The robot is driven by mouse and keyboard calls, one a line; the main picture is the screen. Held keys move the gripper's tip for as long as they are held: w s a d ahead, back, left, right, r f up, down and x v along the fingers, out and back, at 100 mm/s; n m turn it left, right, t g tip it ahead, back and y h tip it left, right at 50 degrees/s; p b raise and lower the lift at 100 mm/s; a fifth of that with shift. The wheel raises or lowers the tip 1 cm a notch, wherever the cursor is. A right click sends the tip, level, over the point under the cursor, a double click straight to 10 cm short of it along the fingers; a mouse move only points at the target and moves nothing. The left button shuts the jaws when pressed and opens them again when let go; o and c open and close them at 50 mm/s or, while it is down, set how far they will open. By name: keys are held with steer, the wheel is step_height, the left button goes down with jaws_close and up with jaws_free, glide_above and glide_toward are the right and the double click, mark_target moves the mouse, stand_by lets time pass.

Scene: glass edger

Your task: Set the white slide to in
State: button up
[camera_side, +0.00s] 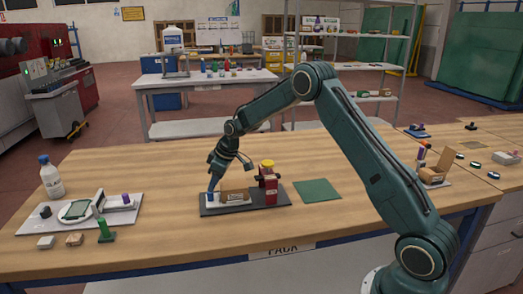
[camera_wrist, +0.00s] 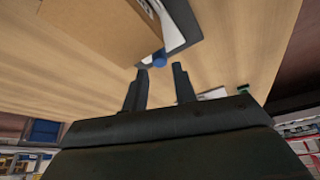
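The glass edger stands on a dark base plate (camera_side: 275,200) on the bench. My gripper (camera_side: 212,181) points down at this left end. In the wrist view my gripper (camera_wrist: 160,69) is open, its two dark fingers apart. The blue knob (camera_wrist: 159,57) shows just beyond the fingertips, in line with the gap; I cannot tell whether they touch. The brown block (camera_wrist: 110,22) fills the upper left there.
A green mat (camera_side: 317,190) lies right of the edger. At the left are a white board (camera_side: 115,216) with a round dish, a bottle (camera_side: 51,178) and a green stand (camera_side: 104,229). A wooden holder (camera_side: 434,178) stands at the right. Bench between is bare.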

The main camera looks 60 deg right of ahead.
steer(key=shift+x, duration=2)
steer(key=shift+c, duration=0.5)
jaws_close()
